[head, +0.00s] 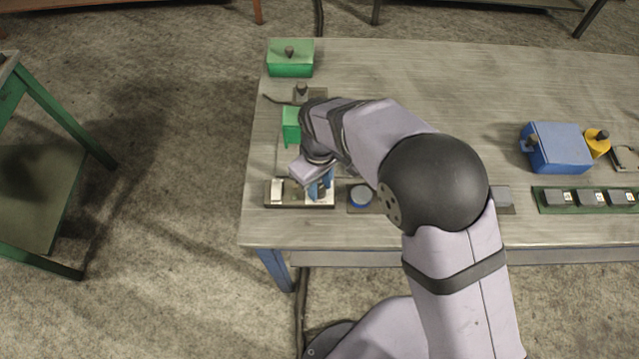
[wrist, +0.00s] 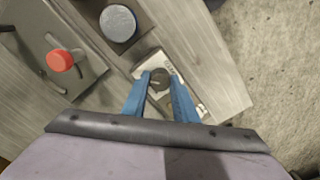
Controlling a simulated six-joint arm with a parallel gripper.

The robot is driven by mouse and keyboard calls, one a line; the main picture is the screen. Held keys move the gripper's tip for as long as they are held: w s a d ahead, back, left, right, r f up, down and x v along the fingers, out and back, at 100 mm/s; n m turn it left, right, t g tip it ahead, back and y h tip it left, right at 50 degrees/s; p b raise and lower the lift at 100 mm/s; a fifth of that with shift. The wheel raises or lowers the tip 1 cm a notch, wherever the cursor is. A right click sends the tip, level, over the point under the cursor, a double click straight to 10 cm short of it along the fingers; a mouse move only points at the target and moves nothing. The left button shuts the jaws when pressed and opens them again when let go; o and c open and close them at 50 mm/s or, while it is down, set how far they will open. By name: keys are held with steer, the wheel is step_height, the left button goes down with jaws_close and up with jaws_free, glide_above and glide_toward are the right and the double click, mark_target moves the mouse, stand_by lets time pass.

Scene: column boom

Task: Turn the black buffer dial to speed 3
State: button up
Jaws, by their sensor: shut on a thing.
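The black dial (wrist: 160,76) sits on a white plate (wrist: 193,103) with dark markings that are too small to read in the wrist view. My gripper (wrist: 159,80) has its two blue fingers closed around the dial, one on each side. In the head view my gripper (head: 320,188) is over the right end of a panel (head: 297,197) at the table's front left, and the dial is hidden there behind the fingers. I cannot tell which speed the dial points to.
A blue round disc (head: 361,195) on a dark plate is just right of the panel. Green boxes (head: 290,65) stand behind, a blue box (head: 557,150) to the right. The table's front edge is close.

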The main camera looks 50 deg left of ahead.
mark_target(320, 189)
steer(key=o, duration=1)
steer(key=shift+o, duration=0.2)
steer(key=shift+r, duration=0.15)
steer(key=shift+r+b, duration=1.15)
steer(key=shift+r, duration=2.45)
